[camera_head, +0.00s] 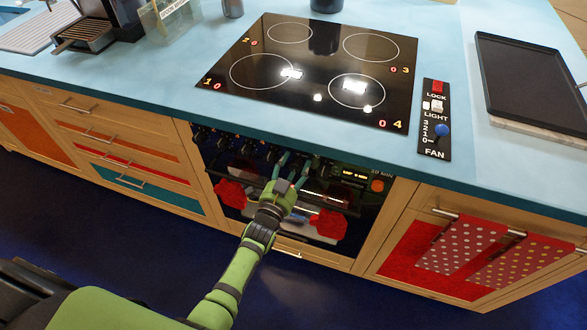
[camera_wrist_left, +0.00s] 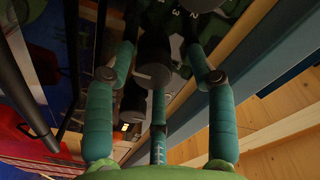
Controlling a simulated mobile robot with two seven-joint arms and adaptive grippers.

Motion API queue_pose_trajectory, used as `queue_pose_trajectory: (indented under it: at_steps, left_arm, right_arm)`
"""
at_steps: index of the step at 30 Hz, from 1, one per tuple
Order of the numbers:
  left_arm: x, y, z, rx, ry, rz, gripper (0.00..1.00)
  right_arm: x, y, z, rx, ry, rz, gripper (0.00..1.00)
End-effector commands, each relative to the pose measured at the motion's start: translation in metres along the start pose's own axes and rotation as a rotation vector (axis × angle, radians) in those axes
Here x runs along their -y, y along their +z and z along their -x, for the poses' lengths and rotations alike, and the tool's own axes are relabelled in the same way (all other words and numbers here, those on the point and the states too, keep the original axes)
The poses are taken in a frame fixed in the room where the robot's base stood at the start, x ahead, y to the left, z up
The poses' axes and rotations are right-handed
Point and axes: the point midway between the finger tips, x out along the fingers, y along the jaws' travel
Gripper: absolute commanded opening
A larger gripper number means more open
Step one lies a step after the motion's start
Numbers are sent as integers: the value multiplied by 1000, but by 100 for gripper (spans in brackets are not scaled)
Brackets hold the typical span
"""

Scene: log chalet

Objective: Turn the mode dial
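My left gripper (camera_head: 293,166) is in front of the oven control panel in the head view, with its teal fingers toward the panel. In the left wrist view, the fingers (camera_wrist_left: 164,60) stand apart, and a black round dial (camera_wrist_left: 152,72) is between them. I see no clear contact between fingers and dial. Another dark knob (camera_wrist_left: 134,103) is lower, partly behind the middle finger. Several dark knobs (camera_head: 225,145) line the panel to the left of the gripper. I cannot tell for certain which is the mode dial. My right gripper is not in view.
The oven display (camera_head: 354,175) and an orange button (camera_head: 377,185) are right of the gripper. Red mitts (camera_head: 328,224) hang on the oven front below. The countertop edge (camera_head: 300,139) juts out just above the panel, with the cooktop (camera_head: 318,72) on top.

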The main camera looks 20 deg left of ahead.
Motion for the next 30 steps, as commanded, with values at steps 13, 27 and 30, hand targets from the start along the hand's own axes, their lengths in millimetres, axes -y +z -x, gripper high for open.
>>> queue_pose_trajectory:
  at_steps: [13,27,30]
  left_arm:
    - [-4,4,18,10,8,3,57]
    - [-2,2,108,7,6,2,57]
    - [-2,2,117,6,5,2,57]
  right_arm:
    - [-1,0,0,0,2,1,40]
    - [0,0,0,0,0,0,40]
    - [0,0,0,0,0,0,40]
